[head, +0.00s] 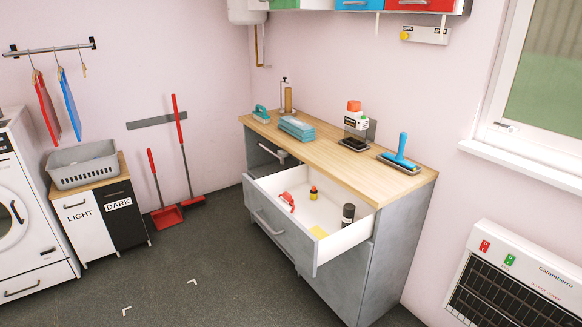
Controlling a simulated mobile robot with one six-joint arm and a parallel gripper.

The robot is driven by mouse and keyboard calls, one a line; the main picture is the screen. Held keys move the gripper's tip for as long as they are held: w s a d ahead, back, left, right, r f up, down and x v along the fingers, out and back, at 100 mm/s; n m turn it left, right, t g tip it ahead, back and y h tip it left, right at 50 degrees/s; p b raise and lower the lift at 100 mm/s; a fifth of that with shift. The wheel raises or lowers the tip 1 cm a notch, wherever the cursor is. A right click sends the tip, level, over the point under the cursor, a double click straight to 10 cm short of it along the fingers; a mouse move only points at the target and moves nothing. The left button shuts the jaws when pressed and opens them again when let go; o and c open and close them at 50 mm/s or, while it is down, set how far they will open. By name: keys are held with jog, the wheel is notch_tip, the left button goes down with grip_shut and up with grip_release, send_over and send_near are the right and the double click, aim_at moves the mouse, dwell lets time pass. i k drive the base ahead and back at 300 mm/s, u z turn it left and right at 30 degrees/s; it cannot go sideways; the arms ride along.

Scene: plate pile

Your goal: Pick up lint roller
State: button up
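A blue-handled tool (402,155) lies near the right end of the wooden countertop (335,160). It has a wide, flat-looking grey and blue head on the wood and a blue handle standing up from it. It looks most like the lint roller, but the head is too small to tell for certain. Nothing is stacked on it and its handle is clear. My gripper is not in view.
An orange-capped bottle (354,122) stands left of the tool. The grey floor (190,270) in front is open.

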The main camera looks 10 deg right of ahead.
aim_at(290, 207)
jog(key=u, duration=0.15)
jog(key=i, duration=0.8)
jog(key=u, duration=0.3)
jog(key=k, duration=0.2)
jog(key=u, duration=0.9)
